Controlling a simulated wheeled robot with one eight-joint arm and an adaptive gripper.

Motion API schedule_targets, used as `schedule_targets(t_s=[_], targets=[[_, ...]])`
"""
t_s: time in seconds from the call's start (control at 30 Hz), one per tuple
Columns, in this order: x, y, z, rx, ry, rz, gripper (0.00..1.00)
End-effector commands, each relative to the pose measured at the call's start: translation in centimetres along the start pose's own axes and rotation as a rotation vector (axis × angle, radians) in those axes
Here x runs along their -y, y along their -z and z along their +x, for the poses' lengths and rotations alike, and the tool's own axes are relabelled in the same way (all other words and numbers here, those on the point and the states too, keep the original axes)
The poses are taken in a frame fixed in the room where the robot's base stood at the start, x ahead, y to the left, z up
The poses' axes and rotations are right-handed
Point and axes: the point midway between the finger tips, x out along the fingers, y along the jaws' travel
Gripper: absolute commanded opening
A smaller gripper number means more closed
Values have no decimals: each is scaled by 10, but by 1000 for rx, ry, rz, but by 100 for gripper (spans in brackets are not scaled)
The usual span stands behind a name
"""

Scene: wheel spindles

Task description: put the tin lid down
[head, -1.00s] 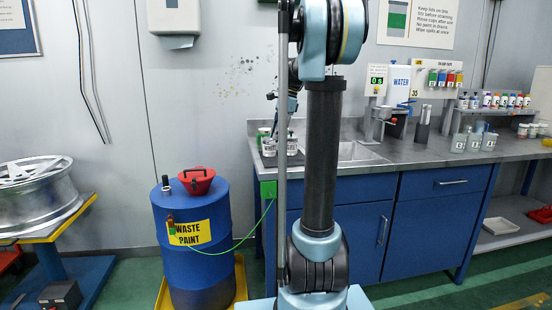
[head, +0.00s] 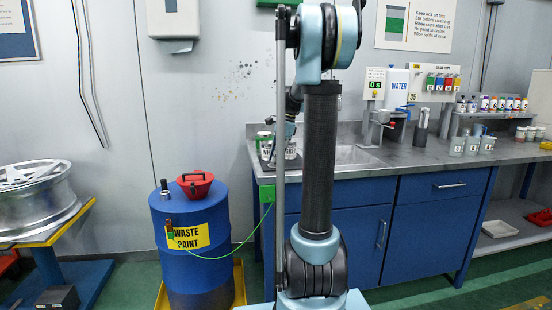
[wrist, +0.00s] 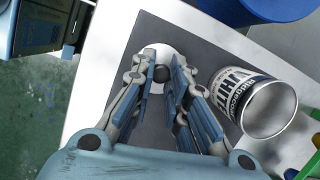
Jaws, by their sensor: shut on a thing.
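In the wrist view my gripper (wrist: 164,68) is shut on the dark round knob of the tin lid (wrist: 163,52), a pale disc that shows partly between and beyond the fingertips. The lid is over a dark grey mat (wrist: 150,28); I cannot tell whether it touches the mat. An open tin (wrist: 238,98) with a black-and-white label reading "WHITE" is to the right of the fingers. In the head view the arm hides the gripper's fingertips and the lid.
The steel worktop (head: 415,155) has a sink behind my arm, and cups (head: 457,146) at the right. Tins stand at its left end, partly hidden. A blue waste paint drum (head: 190,270) with a red funnel stands left of the worktop. A wheel rim (head: 40,205) is further left.

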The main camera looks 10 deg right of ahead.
Motion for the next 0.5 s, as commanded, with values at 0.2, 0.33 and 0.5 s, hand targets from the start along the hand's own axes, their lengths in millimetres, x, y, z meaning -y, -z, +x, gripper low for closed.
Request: schedule_targets(t_s=[0.2, 0.33, 0.5], targets=[[0, 1, 1, 0, 0, 1, 35], [0, 1, 1, 0, 0, 1, 35], [0, 1, 0, 0, 0, 1, 35]])
